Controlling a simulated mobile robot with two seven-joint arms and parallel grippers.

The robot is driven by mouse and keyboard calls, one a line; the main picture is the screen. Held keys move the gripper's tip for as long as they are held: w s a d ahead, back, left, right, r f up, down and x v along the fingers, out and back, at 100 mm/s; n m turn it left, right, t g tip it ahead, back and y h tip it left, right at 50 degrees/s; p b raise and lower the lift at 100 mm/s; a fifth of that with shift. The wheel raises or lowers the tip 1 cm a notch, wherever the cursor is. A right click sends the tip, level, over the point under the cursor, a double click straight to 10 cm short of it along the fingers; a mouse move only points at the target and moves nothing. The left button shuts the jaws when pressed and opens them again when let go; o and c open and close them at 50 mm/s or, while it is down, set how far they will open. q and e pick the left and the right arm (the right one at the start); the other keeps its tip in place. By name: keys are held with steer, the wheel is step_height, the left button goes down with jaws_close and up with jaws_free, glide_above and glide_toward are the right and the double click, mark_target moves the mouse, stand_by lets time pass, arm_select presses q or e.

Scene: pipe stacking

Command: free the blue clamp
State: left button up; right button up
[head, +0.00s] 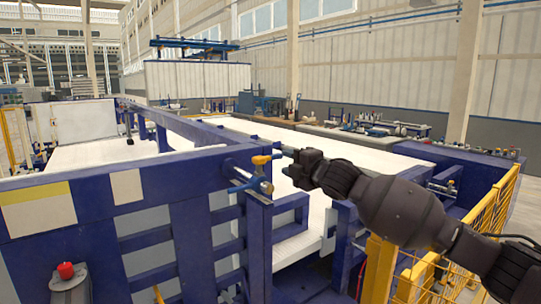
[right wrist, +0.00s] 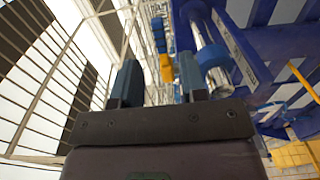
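The blue clamp (head: 250,183) sits at the top corner of the blue steel frame, with a yellow-orange handle (head: 262,159) on its upper end. My right gripper (head: 283,158) reaches in from the right, its tip just right of the handle. In the right wrist view its two fingers (right wrist: 159,82) stand apart. The yellow handle (right wrist: 166,68) shows in the gap between them, beyond the fingertips; I cannot tell whether they touch. A blue collar (right wrist: 212,57) around a silver pipe shows right of the fingers. My left gripper is not in view.
The blue frame (head: 175,188) fills the left foreground. A yellow mesh fence (head: 480,235) stands beneath my right arm. Another small clamp-like fitting (head: 445,187) sits on the frame at right. A red button (head: 66,270) tops a grey post at lower left. White panels lie behind the clamp.

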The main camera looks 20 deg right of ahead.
mark_target(276, 157)
steer(key=shift+p+x, duration=0.9)
steer(key=shift+x, duration=3.35)
jaws_close()
